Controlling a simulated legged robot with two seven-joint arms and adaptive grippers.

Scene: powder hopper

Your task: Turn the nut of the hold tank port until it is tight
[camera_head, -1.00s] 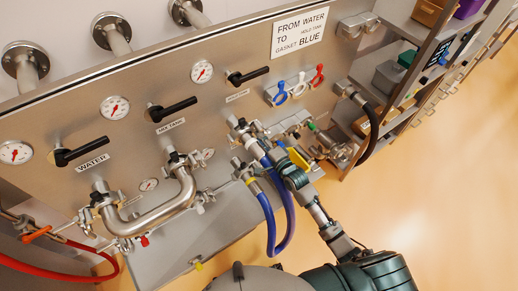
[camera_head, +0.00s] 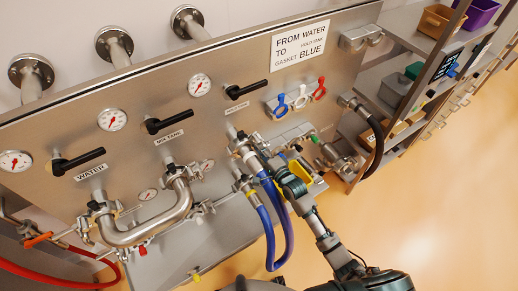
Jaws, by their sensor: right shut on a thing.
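The hold tank port (camera_head: 241,139) sticks out of the steel panel below the third black handle. A metal fitting with a blue hose (camera_head: 274,215) is at this port, and the hose loops down and back up. My right gripper (camera_head: 272,163), dark green and grey, reaches in from the lower right beside the port. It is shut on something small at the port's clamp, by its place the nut. The fingers hide the nut, so I cannot see how tight it is. My left gripper is not in view.
A bent steel pipe (camera_head: 150,228) with clamps is to the left, and a red hose (camera_head: 45,276) at lower left. Blue, white and red clamps (camera_head: 300,101) hang on the right of the panel. A black hose (camera_head: 377,140) and shelves stand further right. The floor at right is clear.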

